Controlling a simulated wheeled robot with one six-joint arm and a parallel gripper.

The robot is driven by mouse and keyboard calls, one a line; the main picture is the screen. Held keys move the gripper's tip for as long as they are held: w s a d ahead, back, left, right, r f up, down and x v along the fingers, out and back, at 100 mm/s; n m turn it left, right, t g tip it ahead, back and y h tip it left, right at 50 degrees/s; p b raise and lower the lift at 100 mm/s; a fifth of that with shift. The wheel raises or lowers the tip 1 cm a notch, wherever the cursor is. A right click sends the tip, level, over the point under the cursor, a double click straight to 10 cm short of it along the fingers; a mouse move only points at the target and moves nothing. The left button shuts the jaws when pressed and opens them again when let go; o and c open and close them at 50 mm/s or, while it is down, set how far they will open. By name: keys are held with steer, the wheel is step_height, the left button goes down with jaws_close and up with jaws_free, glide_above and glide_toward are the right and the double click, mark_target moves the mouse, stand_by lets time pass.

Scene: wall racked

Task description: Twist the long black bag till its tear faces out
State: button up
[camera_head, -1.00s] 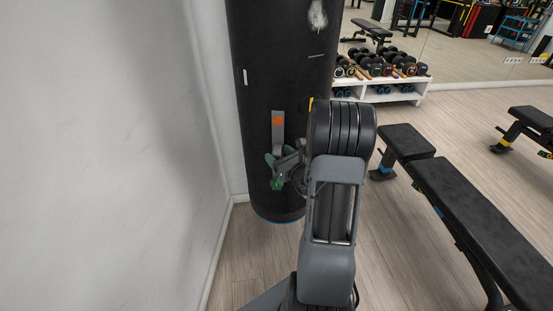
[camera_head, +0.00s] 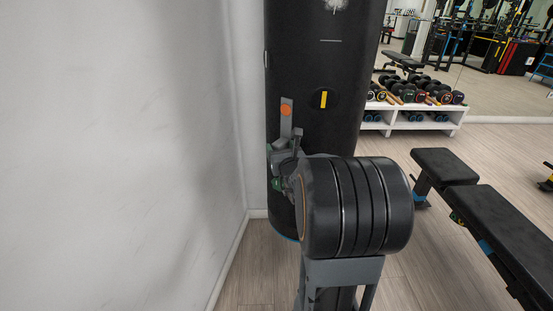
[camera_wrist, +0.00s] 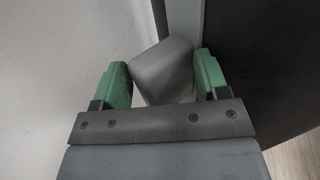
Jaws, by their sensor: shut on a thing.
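The long black bag (camera_head: 305,60) hangs upright beside the white wall. A ragged whitish patch (camera_head: 338,5) shows high on its front, slightly right of centre. A yellow upright bar on a dark round spot (camera_head: 323,99) faces me lower down. I cannot tell which mark is the tear. A grey strap with an orange dot (camera_head: 286,110) runs down the bag's left side to a grey handle (camera_wrist: 163,72). My gripper (camera_head: 277,168) is shut on this handle, its green fingertips on either side in the wrist view (camera_wrist: 164,78). My arm hides the bag's lower right.
The white wall (camera_head: 110,150) stands close on the left. A black bench (camera_head: 490,210) stands at the right. A white rack (camera_head: 420,118) with dumbbells stands behind, before a mirror. Some wood floor (camera_head: 245,285) is clear.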

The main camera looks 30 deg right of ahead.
steer(key=shift+d+r+m+h, duration=0.3)
steer(key=shift+d, duration=0.1)
steer(key=o, duration=0.7)
steer(key=shift+c, duration=0.3)
